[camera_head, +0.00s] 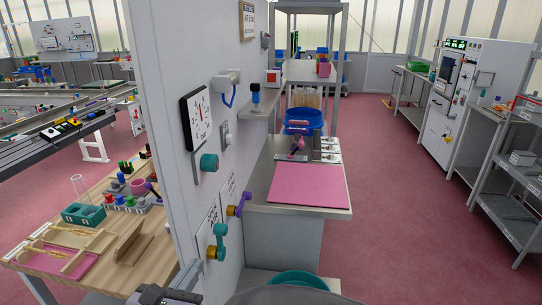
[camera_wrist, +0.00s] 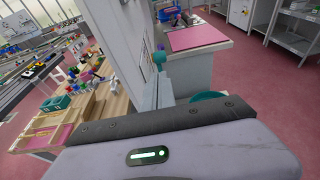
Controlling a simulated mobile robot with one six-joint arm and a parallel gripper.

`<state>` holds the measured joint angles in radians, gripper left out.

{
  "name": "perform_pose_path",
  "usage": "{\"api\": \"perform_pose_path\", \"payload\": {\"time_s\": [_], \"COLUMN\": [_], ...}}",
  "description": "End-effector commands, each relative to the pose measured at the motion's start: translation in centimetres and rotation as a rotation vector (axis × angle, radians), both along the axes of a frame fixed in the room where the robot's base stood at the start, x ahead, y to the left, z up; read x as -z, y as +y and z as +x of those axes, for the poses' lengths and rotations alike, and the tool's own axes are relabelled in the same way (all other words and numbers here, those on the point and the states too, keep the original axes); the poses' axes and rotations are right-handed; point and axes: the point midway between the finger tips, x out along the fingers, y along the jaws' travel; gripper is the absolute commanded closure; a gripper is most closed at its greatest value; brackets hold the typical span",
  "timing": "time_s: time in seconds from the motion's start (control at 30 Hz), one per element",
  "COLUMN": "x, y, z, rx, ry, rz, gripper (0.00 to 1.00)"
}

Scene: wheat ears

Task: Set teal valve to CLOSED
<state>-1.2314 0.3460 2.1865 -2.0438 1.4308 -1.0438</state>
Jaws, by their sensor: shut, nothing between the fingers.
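The teal valve (camera_head: 219,238) is on the lower part of the white wall panel. Its curved teal handle stands roughly upright above a brass-coloured hub, in front of a pale label plate whose text is too small to read. My gripper (camera_head: 191,272) is at the bottom of the head view, shut and empty, a little below and left of the valve in the picture. In the wrist view my gripper's fingers (camera_wrist: 172,68) point toward the wall.
A counter with a pink mat (camera_head: 307,186) juts out at right. A wooden table (camera_head: 125,262) stands left.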

Motion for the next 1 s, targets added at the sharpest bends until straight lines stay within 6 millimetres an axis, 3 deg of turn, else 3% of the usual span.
{"api": "perform_pose_path", "payload": {"time_s": [0.3,0.5,0.7,1.0], "x": [2.3,3.0,3.2,3.1], "y": [-0.7,-0.9,-1.0,-1.0], "z": [6.8,10.1,11.5,11.6], "rx": [0.006,0.005,0.002,0.002], "ry": [0.0,0.0,0.0,0.001], "rz": [0.002,0.002,0.001,0.001], "gripper": [1.0,1.0,1.0,1.0]}}
